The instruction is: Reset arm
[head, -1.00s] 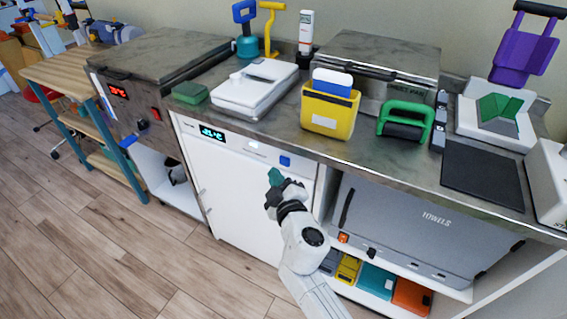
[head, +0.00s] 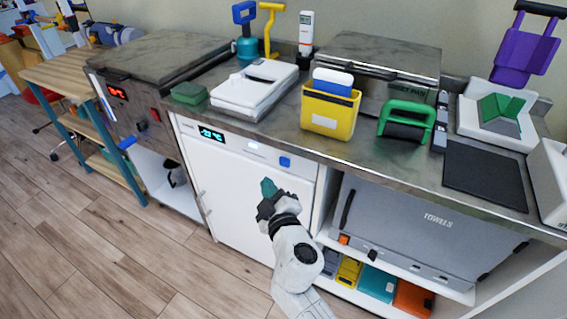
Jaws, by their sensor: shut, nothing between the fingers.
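My gripper (head: 268,188) is at the end of my white arm, in the lower middle of the head view. Its teal fingertips are closed together with nothing visible between them. It is in front of the white freezer door (head: 238,182), below the counter edge. I cannot tell how far it is from the door.
The steel counter (head: 285,132) holds a yellow holder (head: 330,112), a green-handled roller (head: 407,120), a white device (head: 254,88) and a black mat (head: 484,173). A grey towels cabinet (head: 405,225) is under it at right. The wooden floor at left (head: 110,250) is clear.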

